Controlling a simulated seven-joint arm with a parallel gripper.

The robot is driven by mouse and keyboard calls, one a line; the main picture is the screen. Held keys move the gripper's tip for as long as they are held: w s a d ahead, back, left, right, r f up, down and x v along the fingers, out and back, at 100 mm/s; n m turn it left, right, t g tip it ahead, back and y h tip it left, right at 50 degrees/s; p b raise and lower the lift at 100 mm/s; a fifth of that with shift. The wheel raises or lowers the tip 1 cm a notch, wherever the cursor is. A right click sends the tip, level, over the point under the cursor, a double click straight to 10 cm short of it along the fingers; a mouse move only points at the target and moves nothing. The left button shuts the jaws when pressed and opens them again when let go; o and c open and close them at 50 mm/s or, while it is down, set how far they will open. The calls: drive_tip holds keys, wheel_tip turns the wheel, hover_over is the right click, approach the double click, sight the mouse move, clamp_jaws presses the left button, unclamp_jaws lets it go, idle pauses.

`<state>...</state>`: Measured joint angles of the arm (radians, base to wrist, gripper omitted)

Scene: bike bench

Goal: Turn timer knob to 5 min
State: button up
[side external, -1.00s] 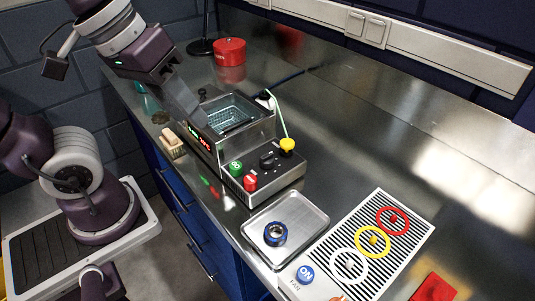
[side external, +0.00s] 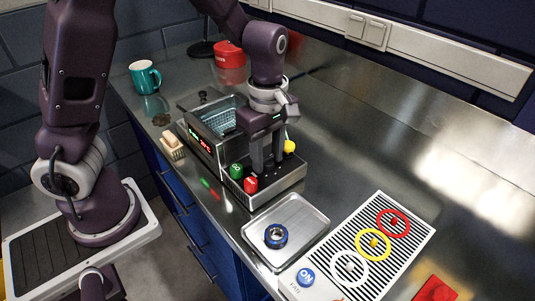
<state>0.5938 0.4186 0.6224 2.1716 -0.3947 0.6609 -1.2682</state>
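The ultrasonic-cleaner-like unit (side external: 198,143) stands on the steel bench, with a control panel at its right end. My gripper (side external: 268,168) points straight down over the middle of this panel, where the black knobs are. Its two fingers are apart with a gap between them, their tips close to the panel. The fingers hide the black knobs, so the timer knob's setting and any contact with it cannot be seen.
A metal tray (side external: 308,222) with a blue-ringed part (side external: 276,235) lies right of the unit. A striped fan board (side external: 399,252) with coloured rings lies beyond. A teal mug (side external: 145,76), a brush (side external: 172,146) and a red pot (side external: 229,54) stand left and behind.

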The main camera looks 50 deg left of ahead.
clamp_jaws()
drive_tip(key=shift+m, duration=0.3)
drive_tip(key=m, duration=0.3)
drive_tip(key=shift+m, duration=0.4)
drive_tip(key=m, duration=0.4)
drive_tip(key=shift+m, duration=0.3)
drive_tip(key=m, duration=0.9)
drive_tip(key=shift+m, duration=0.3)
